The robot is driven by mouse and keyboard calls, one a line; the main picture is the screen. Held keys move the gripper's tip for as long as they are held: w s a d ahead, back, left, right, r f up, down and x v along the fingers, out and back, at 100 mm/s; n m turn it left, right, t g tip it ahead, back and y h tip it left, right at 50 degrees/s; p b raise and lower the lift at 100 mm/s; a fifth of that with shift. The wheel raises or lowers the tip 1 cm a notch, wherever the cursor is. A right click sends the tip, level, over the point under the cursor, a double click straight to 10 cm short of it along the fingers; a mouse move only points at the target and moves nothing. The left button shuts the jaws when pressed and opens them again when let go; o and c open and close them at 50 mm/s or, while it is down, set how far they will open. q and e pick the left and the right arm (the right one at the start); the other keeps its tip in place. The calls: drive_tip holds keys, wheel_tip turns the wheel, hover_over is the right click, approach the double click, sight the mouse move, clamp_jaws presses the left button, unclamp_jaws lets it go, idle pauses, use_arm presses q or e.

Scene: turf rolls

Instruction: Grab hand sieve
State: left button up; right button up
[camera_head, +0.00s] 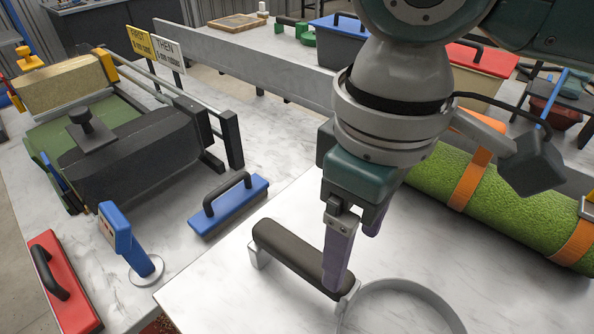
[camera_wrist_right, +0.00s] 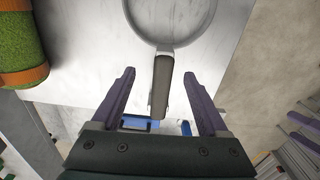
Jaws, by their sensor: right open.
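The hand sieve lies on the white marbled worktop, with a grey round rim (camera_head: 400,292) and a dark bar handle (camera_head: 290,250). The lower part of the rim is cut off by the picture's edge. In the right wrist view the handle (camera_wrist_right: 161,85) lies between the spread purple fingers of my right gripper (camera_wrist_right: 171,71), with the rim beyond them. In the head view my right gripper (camera_head: 353,258) is open and points down by the handle's end nearest the rim. I cannot tell whether the fingers touch it. My left gripper is not in view.
A green turf roll (camera_head: 445,178) with orange straps lies right of the sieve. A blue block with a black handle (camera_head: 238,203), a blue-handled tool (camera_head: 122,236) and a red block (camera_head: 68,300) are left. A dark roller machine (camera_head: 135,155) stands behind them.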

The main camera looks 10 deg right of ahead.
sight(351, 302)
drive_tip(key=f, duration=0.5)
drive_tip(key=f+b, duration=0.1)
drive_tip(key=f, duration=0.2)
drive_tip(key=shift+s+a, duration=0.15)
drive_tip(key=shift+a, duration=0.2)
clamp_jaws()
idle(0.9)
